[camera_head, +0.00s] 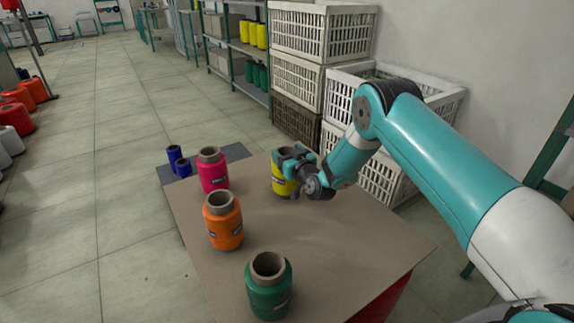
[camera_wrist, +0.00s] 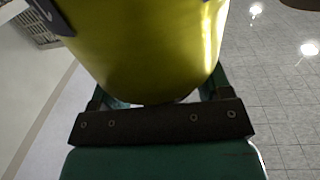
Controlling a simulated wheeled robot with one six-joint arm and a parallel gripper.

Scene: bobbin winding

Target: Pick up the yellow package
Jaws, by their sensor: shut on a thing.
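The yellow package (camera_head: 281,184) is a yellow thread bobbin at the far side of the brown tabletop (camera_head: 330,245), right of the pink bobbin. My gripper (camera_head: 292,162) is closed around its upper part, with the arm reaching in from the right. The fingers hide part of the package. I cannot tell whether its base touches the tabletop. In the wrist view the yellow package (camera_wrist: 150,50) fills the upper middle between the fingers of my gripper (camera_wrist: 158,95).
A pink bobbin (camera_head: 213,176), an orange bobbin (camera_head: 224,227) and a green bobbin (camera_head: 269,294) stand on the tabletop's left side. Small blue bobbins (camera_head: 176,157) are behind it. White crates (camera_head: 312,32) are stacked behind the arm. The right tabletop is clear.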

